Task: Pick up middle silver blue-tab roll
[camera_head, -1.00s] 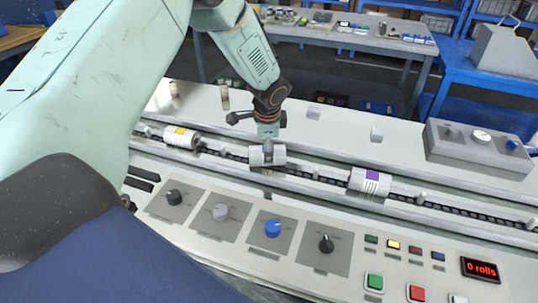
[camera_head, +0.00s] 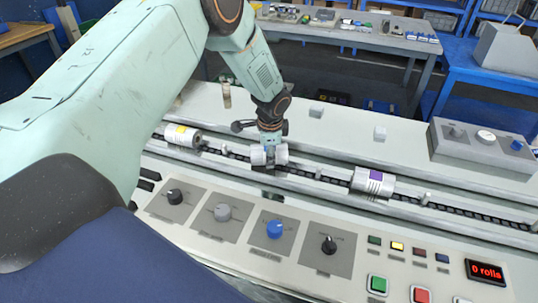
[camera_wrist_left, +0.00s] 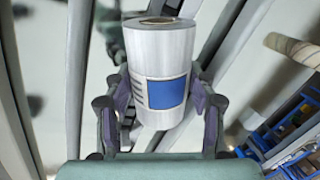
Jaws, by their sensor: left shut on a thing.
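The silver blue-tab roll (camera_wrist_left: 160,55) stands out in the left wrist view, with its blue tab and dark print lines facing the camera. My left gripper (camera_wrist_left: 158,100) is shut on it, one finger on each side. In the head view the same roll (camera_head: 257,156) is at the middle of the conveyor line, partly covered by my left gripper (camera_head: 270,150). A yellow-tab silver roll (camera_head: 182,137) lies to its left and a purple-tab silver roll (camera_head: 373,182) to its right. My right gripper is not in view.
The dark chain conveyor (camera_head: 320,176) with pale upright pegs runs in a channel between pale rails. A control panel with knobs (camera_head: 274,229) and buttons lies in front; its display (camera_head: 486,271) reads 0 rolls. A grey box (camera_head: 480,143) stands at the right.

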